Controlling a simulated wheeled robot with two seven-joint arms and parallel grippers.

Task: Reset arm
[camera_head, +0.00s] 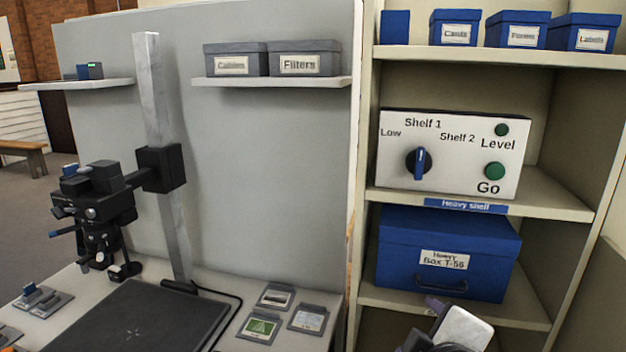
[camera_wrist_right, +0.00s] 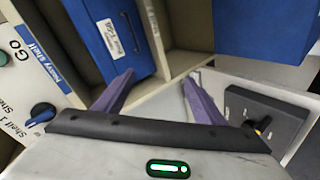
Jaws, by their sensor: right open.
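My right gripper (camera_head: 436,306) shows at the bottom of the head view, in front of the lower part of the shelf unit, below the blue Heavy Box T-56 (camera_head: 447,252). In the right wrist view its two purple fingers (camera_wrist_right: 158,92) are spread apart with nothing between them. The blue box (camera_wrist_right: 108,38) shows beyond the fingers there, apart from them as far as I can tell. My left gripper is in neither view.
A control panel (camera_head: 455,152) with a knob and green buttons stands on the shelf above the box. Small blue boxes (camera_head: 515,30) line the top shelf. A black camera stand (camera_head: 100,205) rises over the table at left. Flat cards (camera_head: 262,327) lie on the table.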

